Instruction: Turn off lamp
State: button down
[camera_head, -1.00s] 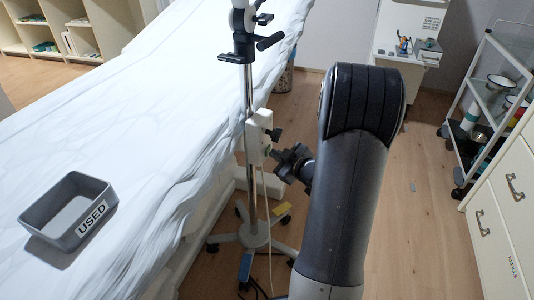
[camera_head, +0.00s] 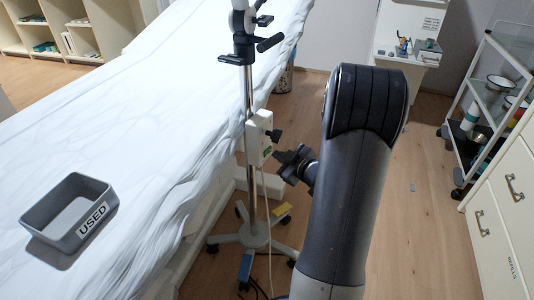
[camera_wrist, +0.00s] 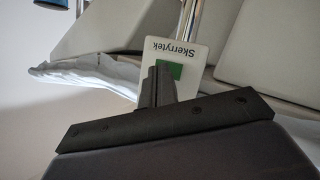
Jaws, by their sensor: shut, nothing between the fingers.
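The lamp stand is a metal pole (camera_head: 250,95) on a wheeled base (camera_head: 252,236), beside the couch. A white control box (camera_head: 253,141) is fixed to the pole, with a black knob on its right side. In the wrist view the box (camera_wrist: 162,52) carries the label "Skerrytek" and a green switch (camera_wrist: 174,70), partly hidden by my fingers. My gripper (camera_head: 281,157) is shut and empty, just right of the box. In the wrist view my gripper (camera_wrist: 157,70) overlaps the box beside the green switch; contact cannot be told. The lamp head is out of view.
The couch with a white sheet (camera_head: 150,100) fills the left, bearing a grey tray (camera_head: 50,215) marked "USED". A glass-shelved trolley (camera_head: 490,95) and a drawer cabinet (camera_head: 500,215) stand at the right. Cables lie near the base. Floor right of my arm is mostly clear.

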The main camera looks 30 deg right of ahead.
jog(key=shift+s+d, duration=0.1)
jog(key=s+d+p, duration=0.1)
jog(key=s+d, duration=0.2)
jog(key=shift+d, duration=0.35)
dwell(0.3)
jog(key=s+d+p, duration=0.1)
jog(key=s+d, duration=0.1)
jog(key=d, duration=0.1)
jog(key=shift+s, duration=0.25)
dwell(0.6)
jog(key=shift+a, duration=0.1)
